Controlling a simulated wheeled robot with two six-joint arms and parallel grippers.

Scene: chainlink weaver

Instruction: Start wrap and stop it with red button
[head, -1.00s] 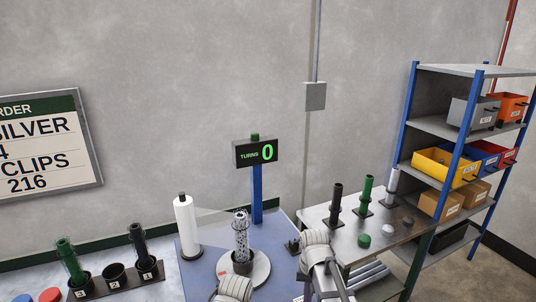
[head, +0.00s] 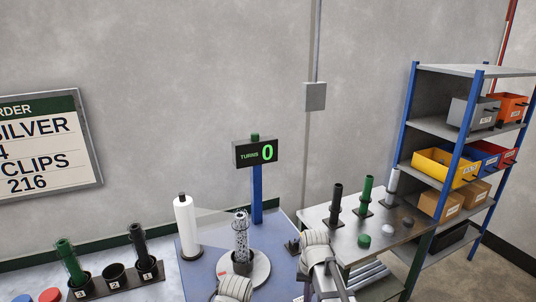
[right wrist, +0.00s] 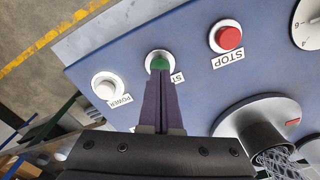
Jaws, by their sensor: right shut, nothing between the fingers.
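In the right wrist view my right gripper (right wrist: 161,75) is shut and empty. Its fingertips are at the green button (right wrist: 159,61) and overlap it; I cannot tell whether it is pressed. The red STOP button (right wrist: 230,38) is beside it, clear of the fingers. In the head view a mesh cylinder (head: 241,235) stands upright on the turntable (head: 261,272), beside the white film roll (head: 187,225). Film stretches from the roll towards the cylinder. The display (head: 256,153) reads TURNS 0. My left gripper cannot be made out.
A white POWER button (right wrist: 104,87) and a dial (right wrist: 308,25) flank the coloured buttons. A side table (head: 390,235) with several posts stands right of the machine, before a shelf (head: 472,130) of bins. A rack (head: 120,284) with tubes stands left.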

